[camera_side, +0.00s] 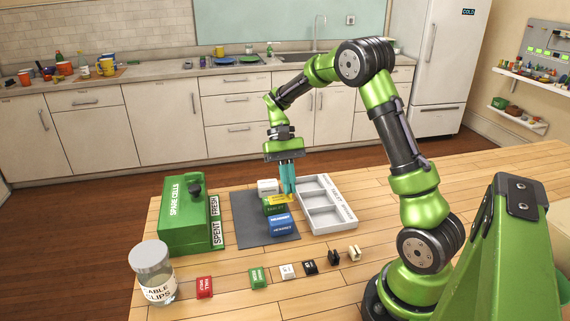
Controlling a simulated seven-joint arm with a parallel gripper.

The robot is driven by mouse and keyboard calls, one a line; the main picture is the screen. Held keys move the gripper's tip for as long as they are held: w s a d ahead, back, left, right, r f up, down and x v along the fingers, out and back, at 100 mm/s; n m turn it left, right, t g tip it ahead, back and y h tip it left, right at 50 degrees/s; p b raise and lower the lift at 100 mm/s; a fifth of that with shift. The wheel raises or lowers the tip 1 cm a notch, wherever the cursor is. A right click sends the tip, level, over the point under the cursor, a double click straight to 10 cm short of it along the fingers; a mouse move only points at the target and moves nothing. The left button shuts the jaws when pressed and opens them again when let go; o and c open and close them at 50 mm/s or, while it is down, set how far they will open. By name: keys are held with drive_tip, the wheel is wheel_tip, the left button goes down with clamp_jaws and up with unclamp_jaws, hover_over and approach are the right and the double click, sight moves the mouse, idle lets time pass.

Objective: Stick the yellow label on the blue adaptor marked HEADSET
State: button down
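The blue adaptor (283,226) sits on the dark grey mat, with small white lettering on its top and front that seems to read HEADSET. A green adaptor (273,209) sits just behind it. The yellow label (279,199) shows over the green adaptor, directly below the fingertips. I cannot tell whether it is held or lies on that adaptor. My gripper (289,191) points down, with its teal fingers close together, behind the blue adaptor. A white adaptor (267,186) stands at the mat's back, partly hidden by other things.
The dark mat (248,229) lies between a green SPARE CELLS box (186,222) and a white compartment tray (345,222). A jar of cable clips (153,275) stands front left. Small red, green, white, black and beige pieces line the front, including a red one (205,287).

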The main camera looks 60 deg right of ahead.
drive_tip(key=shift+f, duration=2.75)
drive_tip(key=shift+f, duration=0.5)
drive_tip(key=c, duration=1.3)
unclamp_jaws()
drive_tip(key=shift+o, duration=0.2)
drive_tip(key=v, duration=1.7)
drive_tip(key=shift+a, duration=0.15)
